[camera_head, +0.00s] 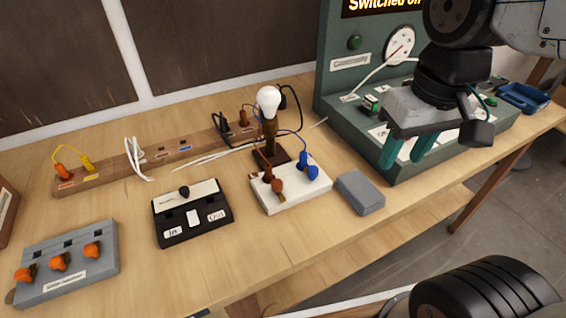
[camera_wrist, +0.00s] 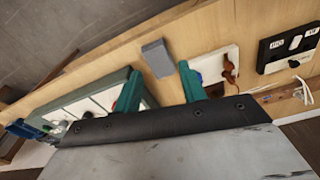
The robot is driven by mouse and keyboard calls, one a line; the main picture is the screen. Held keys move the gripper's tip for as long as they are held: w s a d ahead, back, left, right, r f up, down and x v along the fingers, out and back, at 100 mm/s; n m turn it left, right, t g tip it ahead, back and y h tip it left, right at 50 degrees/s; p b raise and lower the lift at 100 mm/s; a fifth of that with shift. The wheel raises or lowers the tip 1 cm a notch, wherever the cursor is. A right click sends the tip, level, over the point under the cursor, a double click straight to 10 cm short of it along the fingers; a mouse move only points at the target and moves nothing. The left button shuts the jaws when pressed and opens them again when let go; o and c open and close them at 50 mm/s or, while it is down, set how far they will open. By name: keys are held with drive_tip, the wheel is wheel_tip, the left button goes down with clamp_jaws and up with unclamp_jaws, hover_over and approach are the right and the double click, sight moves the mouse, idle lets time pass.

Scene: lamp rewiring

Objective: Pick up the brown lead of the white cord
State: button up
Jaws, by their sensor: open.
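My gripper (camera_head: 407,157) is open and empty. Its two teal fingers hang in front of the green tester's front right part; they also show in the wrist view (camera_wrist: 158,76). A white cord (camera_head: 215,154) runs along the bench behind the black switch and toward the lamp, well left of my gripper. I cannot make out a separate brown lead at its end. A brown plug with a brown wire (camera_head: 277,186) sits on the white block (camera_head: 300,193), beside a blue one (camera_head: 310,172); the brown plug also shows in the wrist view (camera_wrist: 230,70).
A lamp (camera_head: 268,103) stands behind the white block. A grey block (camera_head: 359,192) lies between that and the green tester (camera_head: 345,127). A black switch (camera_head: 193,228) and grey junction box (camera_head: 68,275) are further left. A wooden rail (camera_head: 110,176) carries a white looped cord (camera_head: 136,158).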

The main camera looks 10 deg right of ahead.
drive_tip(key=w+a+f+n, duration=0.2)
drive_tip(key=w+a+n, duration=0.1)
drive_tip(key=w+a, duration=0.6)
drive_tip(key=n+g, duration=0.1)
drive_tip(key=n, duration=0.1)
hover_over(268, 165)
drive_tip(key=f, duration=0.6)
drive_tip(key=shift+w+f, duration=0.2)
drive_tip(key=shift+f, duration=0.1)
drive_tip(key=f, duration=0.6)
drive_tip(key=shift+s+f, duration=0.2)
drive_tip(key=shift+f, duration=0.55)
clamp_jaws()
